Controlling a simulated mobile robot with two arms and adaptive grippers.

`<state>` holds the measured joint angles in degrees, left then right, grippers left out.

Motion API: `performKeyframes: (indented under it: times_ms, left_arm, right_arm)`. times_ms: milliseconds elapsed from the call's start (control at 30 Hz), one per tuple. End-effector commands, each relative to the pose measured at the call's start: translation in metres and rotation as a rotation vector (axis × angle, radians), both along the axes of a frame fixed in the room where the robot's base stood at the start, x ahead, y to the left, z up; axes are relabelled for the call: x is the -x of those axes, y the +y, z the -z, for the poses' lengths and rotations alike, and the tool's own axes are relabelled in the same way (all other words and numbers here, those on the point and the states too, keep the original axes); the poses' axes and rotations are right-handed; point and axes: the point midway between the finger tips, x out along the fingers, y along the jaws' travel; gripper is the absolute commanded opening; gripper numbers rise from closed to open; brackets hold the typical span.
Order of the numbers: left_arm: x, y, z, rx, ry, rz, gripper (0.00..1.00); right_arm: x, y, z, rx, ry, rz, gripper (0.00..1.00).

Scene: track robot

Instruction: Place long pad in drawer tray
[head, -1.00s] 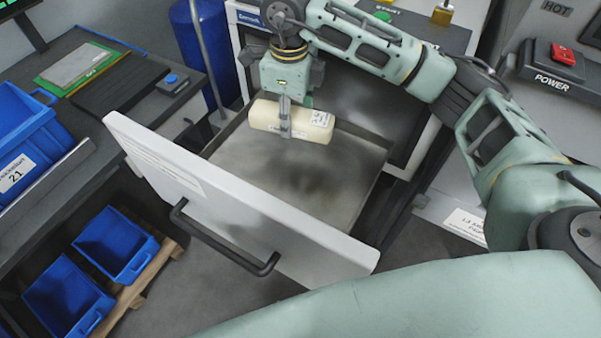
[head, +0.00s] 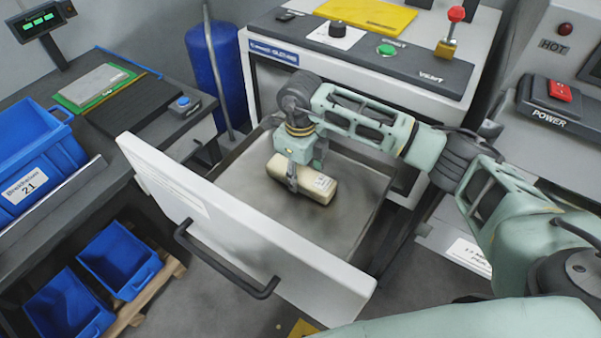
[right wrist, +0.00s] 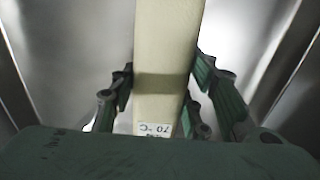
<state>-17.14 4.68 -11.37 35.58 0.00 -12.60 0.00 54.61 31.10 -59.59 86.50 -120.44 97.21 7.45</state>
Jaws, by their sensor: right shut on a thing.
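The long pad (head: 312,187) is a cream block with a small white label at its right end. My right gripper (head: 293,180) is shut on its middle and holds it inside the open drawer tray (head: 235,186), over the metal floor. I cannot tell whether the pad touches the floor. In the right wrist view the pad (right wrist: 168,60) runs lengthwise between the two fingers (right wrist: 160,95), with a "70 °C" label near the palm. My left gripper is not in view.
The drawer's white front panel (head: 230,235) with a black handle (head: 225,262) stands toward me. The machine (head: 365,45) with knobs and buttons is behind the tray. Blue bins (head: 118,258) stand at the left. The tray floor around the pad is clear.

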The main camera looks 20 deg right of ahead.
Motion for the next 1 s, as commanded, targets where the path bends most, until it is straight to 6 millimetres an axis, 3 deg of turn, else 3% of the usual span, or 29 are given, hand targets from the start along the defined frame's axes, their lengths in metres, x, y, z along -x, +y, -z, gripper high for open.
performKeyframes:
  times_ms: [400, 433, 600, 1000]
  left_arm:
    - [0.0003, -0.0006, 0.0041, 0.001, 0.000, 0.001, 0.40]
    - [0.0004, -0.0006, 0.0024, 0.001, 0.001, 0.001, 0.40]
    - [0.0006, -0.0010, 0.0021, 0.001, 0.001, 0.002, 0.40]
    - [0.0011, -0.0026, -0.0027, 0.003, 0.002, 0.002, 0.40]
  right_arm:
    - [-0.0005, -0.0001, 0.0102, 0.000, -0.002, -0.001, 0.16]
    - [-0.0005, -0.0001, 0.0085, 0.000, -0.002, -0.001, 0.46]
    - [-0.0002, -0.0002, 0.0082, 0.000, -0.001, -0.001, 0.60]
    - [-0.0003, 0.0000, 0.0029, 0.000, -0.002, -0.001, 0.62]
